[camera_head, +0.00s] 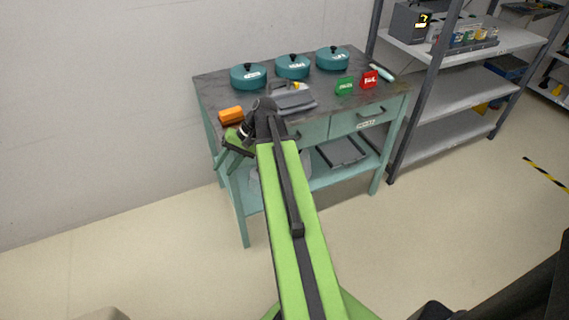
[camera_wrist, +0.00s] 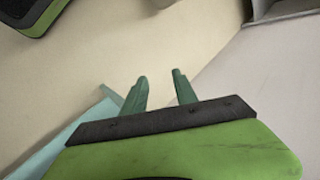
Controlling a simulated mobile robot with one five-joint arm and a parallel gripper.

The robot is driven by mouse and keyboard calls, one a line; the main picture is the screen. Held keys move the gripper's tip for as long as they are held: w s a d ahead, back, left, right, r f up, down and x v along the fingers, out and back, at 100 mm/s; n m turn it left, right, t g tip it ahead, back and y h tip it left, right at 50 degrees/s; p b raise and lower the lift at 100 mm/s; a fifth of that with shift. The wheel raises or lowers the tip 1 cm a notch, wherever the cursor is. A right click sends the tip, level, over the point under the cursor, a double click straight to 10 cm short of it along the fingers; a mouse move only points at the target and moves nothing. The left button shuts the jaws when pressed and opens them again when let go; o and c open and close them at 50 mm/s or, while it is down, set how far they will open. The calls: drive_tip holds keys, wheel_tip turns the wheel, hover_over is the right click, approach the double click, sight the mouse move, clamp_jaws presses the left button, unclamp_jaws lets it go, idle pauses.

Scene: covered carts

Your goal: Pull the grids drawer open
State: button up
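A teal cart (camera_head: 243,205) with a dark top stands against the wall in the head view. Its right drawer (camera_head: 345,123) is shut, with a dark handle and a white label too small to read. A left drawer (camera_head: 313,131) beside it looks shut and is partly hidden by my arm, its label included. I cannot tell which is the grids drawer. My gripper (camera_head: 223,163) is at the cart's left end, beside the front left leg and away from both drawer handles. In the wrist view my gripper (camera_wrist: 160,74) has its two green fingers apart with nothing between them.
On the cart top are teal lidded pots (camera_head: 292,67), a grey device (camera_head: 292,98), an orange block (camera_head: 231,115), and green (camera_head: 344,86) and red (camera_head: 369,79) items. A lower shelf holds a grey tray (camera_head: 343,152). Grey shelving (camera_head: 450,88) stands right. Floor in front is clear.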

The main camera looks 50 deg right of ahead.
drive_tip(key=s+d+f+m+t+y+b, duration=0.1)
drive_tip(key=s+d+f+m+t+b, duration=0.15)
drive_tip(key=d, duration=0.55)
drive_tip(key=s+d+f+m+t+b, duration=0.1)
drive_tip(key=s+d+f+t+b, duration=0.1)
drive_tip(key=d+b, duration=0.35)
drive_tip(key=s+d+r+m+t+h+b, duration=0.1)
drive_tip(key=s+d+m+t+b, duration=0.2)
drive_tip(key=s+d, duration=0.55)
drive_tip(key=s+d+r+m+t+b, duration=0.1)
drive_tip(key=s+d+t+b, duration=0.4)
drive_tip(key=d, duration=0.6)
drive_tip(key=shift+g, duration=0.45)
drive_tip(key=x, duration=1.7)
drive_tip(key=shift+s+a+r+b, duration=0.1)
drive_tip(key=shift+s+a+b, duration=0.05)
drive_tip(key=shift+a+b, duration=0.15)
drive_tip(key=shift+d, duration=0.1)
clamp_jaws()
